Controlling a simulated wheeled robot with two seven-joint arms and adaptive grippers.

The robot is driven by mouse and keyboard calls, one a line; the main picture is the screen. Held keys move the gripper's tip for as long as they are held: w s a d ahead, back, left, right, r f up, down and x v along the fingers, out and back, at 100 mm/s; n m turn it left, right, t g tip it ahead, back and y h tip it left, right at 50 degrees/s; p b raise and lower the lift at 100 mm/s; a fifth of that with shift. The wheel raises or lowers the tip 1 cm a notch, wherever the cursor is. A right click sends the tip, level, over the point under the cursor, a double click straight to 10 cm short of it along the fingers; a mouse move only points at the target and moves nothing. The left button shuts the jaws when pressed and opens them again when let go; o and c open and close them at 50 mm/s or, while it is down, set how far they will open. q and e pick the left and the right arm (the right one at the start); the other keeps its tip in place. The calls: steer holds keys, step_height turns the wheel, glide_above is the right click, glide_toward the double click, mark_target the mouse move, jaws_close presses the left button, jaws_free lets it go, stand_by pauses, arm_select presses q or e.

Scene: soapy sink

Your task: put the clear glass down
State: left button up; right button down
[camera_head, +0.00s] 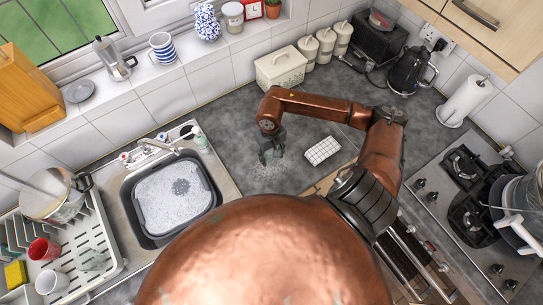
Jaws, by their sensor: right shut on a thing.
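My right gripper (270,157) points down over the grey worktop, to the right of the sink. It is shut on the clear glass (271,167), which shows only as a faint pale shape with bright glints at and below the fingertips. The glass's outline is too small and see-through to trace, and I cannot tell whether its base touches the worktop. My left gripper is not in view.
A checked cloth (323,151) lies right of the gripper. The sink (213,186) with soapy water is at left, beside a loaded dish rack (107,226). A cream bread bin (281,68) stands behind. The hob (466,205) is at right. Worktop around the gripper is mostly clear.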

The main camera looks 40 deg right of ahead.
steer(key=shift+w+d+f, duration=0.15)
steer(key=shift+w+f, duration=0.25)
steer(key=shift+f, duration=0.05)
steer(key=shift+w+d+f, duration=0.2)
steer(key=shift+w+f, duration=0.15)
steer(key=shift+f, duration=0.15)
step_height(320, 180, down, 2)
steer(key=shift+p, duration=0.95)
steer(key=shift+f, duration=0.55)
steer(key=shift+f, duration=0.1)
steer(key=shift+f, duration=0.1)
steer(key=c, duration=1.1)
jaws_free()
